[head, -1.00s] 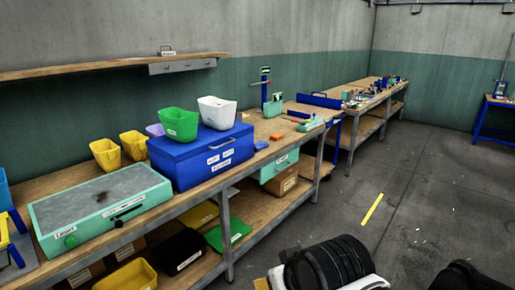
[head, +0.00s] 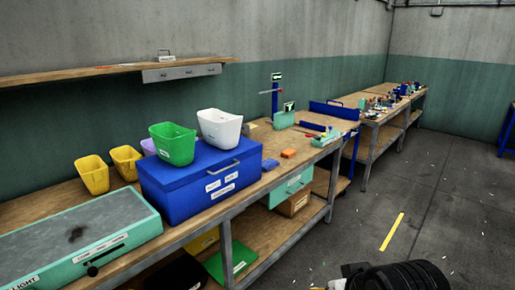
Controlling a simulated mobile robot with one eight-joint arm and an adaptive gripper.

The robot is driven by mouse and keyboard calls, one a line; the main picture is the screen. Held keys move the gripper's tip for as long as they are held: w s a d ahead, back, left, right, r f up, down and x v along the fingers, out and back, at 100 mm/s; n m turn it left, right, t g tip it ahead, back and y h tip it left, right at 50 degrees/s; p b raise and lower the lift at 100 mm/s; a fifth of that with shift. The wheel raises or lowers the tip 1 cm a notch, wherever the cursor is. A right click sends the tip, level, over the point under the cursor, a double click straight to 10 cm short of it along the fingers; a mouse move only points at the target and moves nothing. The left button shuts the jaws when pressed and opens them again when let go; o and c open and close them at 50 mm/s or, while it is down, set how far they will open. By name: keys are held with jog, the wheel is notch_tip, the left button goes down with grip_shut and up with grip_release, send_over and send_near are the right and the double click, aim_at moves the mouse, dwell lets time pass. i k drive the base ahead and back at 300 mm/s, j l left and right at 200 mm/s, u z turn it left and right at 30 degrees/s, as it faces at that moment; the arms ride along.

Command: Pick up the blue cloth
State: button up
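A small, flat blue piece (head: 270,164), which may be the blue cloth, lies on the wooden workbench (head: 250,190) just right of the big blue box (head: 225,170). An orange block (head: 288,153) lies just beyond it. It is too small to tell whether it is fabric. My gripper is not visible. Only a black ribbed part of my own body shows at the bottom right, apart from the bench.
A green bin (head: 173,145) and a white bin (head: 220,128) stand on the blue box. Yellow bins (head: 92,175) stand to its left. A pale green case (head: 80,240) lies at front left. Open grey floor (head: 350,220) lies right of the bench.

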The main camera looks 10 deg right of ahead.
aim_at(269, 163)
jog(key=i+l+z, duration=0.4)
jog(key=i, duration=0.4)
jog(key=i+z, duration=0.4)
jog(key=i, duration=0.35)
jog(key=i+j+z, duration=0.2)
jog(key=i+z, duration=0.2)
jog(key=i, duration=0.4)
jog(key=i+u, duration=0.5)
jog(key=i+l+u, duration=0.45)
jog(key=i, duration=0.15)
jog(key=i+j+u, duration=0.1)
jog(key=i+u, duration=0.15)
jog(key=u, duration=0.2)
jog(key=i+u, duration=0.2)
jog(key=u, duration=0.3)
jog(key=i+l+u, duration=0.1)
jog(key=i+u, duration=0.15)
jog(key=u, duration=0.2)
